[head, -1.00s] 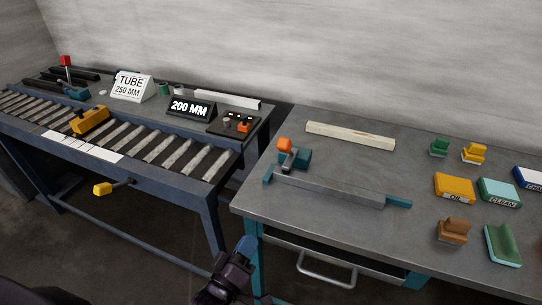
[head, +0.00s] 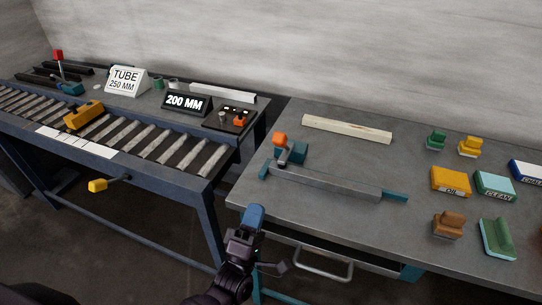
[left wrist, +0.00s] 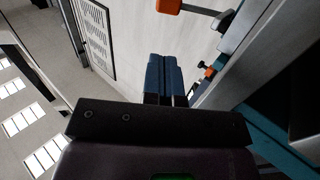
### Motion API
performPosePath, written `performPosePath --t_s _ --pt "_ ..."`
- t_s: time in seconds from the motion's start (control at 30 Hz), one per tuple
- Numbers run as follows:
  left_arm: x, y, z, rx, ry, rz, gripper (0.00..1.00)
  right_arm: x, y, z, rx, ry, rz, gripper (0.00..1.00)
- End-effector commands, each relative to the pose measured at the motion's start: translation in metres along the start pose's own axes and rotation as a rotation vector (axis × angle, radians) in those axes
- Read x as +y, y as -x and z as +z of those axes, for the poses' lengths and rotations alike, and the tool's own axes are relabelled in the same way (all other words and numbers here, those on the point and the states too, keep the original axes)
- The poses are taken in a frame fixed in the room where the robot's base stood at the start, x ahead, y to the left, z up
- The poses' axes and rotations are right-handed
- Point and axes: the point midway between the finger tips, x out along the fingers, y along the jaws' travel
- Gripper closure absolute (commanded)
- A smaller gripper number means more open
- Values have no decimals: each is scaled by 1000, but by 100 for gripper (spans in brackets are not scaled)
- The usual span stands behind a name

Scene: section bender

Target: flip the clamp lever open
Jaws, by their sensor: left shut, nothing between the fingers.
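A lever with an orange knob (head: 280,138) stands upright on a teal clamp block (head: 293,153) at the left of the grey workbench (head: 350,225). A long grey metal bar (head: 325,183) with teal ends lies just in front of it. My left gripper (head: 252,216), with blue fingertips, is in front of the bench's left front corner, nearer the camera than the lever and apart from it. Its fingers (left wrist: 161,75) are shut and empty in the left wrist view. An orange knob (left wrist: 168,5) shows at the top there, beyond the fingertips. My right gripper is not in view.
A roller table (head: 130,135) stands at left, with a yellow block, a red-knobbed lever (head: 57,56) and signs. A pale bar (head: 346,129) lies at the bench's back. Several coloured blocks and pads fill its right side. A drawer handle (head: 322,265) sticks out in front.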

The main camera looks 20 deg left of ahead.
Motion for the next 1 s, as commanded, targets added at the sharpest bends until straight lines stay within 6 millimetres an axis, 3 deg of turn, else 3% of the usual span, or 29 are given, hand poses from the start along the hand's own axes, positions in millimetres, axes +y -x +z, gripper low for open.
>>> performPosePath --t_s 0.23,0.7,1.0 --pt "1 -19 0 1 -1 3 100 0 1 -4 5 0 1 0" --pt "2 -101 0 0 -1 4 100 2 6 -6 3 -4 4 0" --pt "1 -135 0 0 -2 1 100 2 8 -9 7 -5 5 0"
